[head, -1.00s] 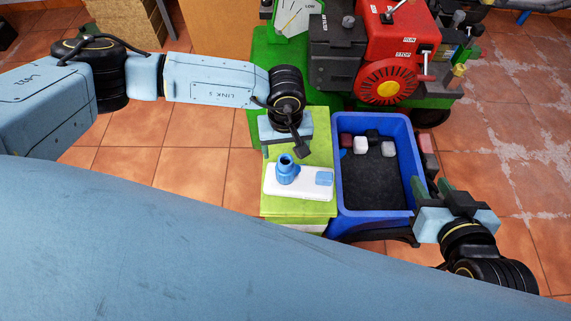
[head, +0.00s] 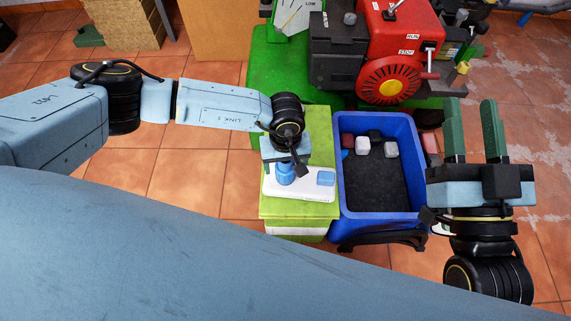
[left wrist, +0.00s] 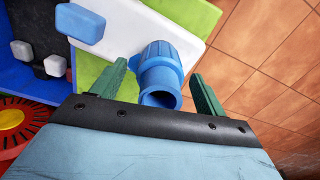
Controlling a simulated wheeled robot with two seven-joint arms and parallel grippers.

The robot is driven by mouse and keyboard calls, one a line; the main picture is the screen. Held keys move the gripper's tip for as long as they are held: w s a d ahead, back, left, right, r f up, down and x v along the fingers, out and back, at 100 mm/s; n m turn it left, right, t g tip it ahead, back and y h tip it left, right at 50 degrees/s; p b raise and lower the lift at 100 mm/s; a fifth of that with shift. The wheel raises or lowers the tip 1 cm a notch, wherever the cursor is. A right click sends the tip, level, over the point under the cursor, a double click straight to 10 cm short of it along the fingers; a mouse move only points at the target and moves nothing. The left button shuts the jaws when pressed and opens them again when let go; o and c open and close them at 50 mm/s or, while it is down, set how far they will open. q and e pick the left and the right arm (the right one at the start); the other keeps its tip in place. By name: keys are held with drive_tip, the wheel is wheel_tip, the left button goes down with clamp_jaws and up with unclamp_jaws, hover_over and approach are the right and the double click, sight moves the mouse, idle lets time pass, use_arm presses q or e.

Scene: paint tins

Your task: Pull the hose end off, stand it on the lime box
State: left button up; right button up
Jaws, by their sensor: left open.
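The blue hose end (head: 285,177) stands upright on a white plate (head: 310,192) that lies on the lime box (head: 268,209). A flat blue block (head: 326,178) sits on the same plate, to the right. My left gripper (head: 286,166) is over the hose end and hides its top in the head view. In the left wrist view the hose end (left wrist: 162,70) lies between the two green fingers, with gaps at both sides, so the gripper is open. My right gripper (head: 475,125) is open and empty, right of the blue crate, fingers pointing up the picture.
The blue crate (head: 345,205) stands right beside the lime box, with a dark bottom and several small blocks at its far end. A red engine (head: 390,55) on a green base stands behind. Tiled floor (head: 180,195) is free at the left.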

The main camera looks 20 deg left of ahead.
use_arm(q)
drive_tip(key=shift+f, duration=0.1)
drive_tip(key=c, duration=1.2)
drive_tip(key=shift+o, duration=0.2)
drive_tip(key=shift+r+p, duration=1.7)
drive_tip(key=shift+r, duration=0.55)
drive_tip(key=shift+r, duration=0.15)
drive_tip(key=shift+r+p, duration=1.45)
drive_tip(key=shift+r, duration=0.45)
